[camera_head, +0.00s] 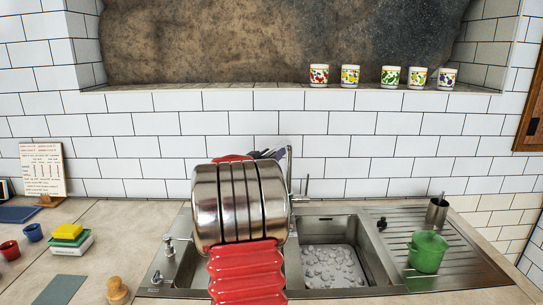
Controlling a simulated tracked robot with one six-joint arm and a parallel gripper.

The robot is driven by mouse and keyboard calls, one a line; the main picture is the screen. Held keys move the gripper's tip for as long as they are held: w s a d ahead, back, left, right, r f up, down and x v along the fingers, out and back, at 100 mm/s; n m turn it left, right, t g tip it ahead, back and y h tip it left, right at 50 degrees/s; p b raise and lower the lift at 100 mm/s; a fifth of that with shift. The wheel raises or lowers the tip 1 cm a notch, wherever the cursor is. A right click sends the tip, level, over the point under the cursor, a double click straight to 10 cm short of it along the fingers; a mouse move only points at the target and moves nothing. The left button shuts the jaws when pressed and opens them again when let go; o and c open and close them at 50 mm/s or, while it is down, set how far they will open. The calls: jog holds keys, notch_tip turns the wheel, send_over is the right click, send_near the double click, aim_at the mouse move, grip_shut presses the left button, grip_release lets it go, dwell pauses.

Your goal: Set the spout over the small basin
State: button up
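A metal sink holds a right basin (333,262) with a pale, lumpy layer at its bottom. My red and silver arm fills the middle. Dark parts that seem to be my gripper (268,154) show just beyond it near the tap; their opening and any contact are hidden.
A green pot (427,251) and a metal cup (437,211) stand on the drainer. Sponges (68,233), a red cup (10,250), a blue cup (33,232) and a wooden brush (117,291) are on the left counter. Several patterned cups line the ledge above.

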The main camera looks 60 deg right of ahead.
jog(key=shift+c, duration=0.5)
grip_shut()
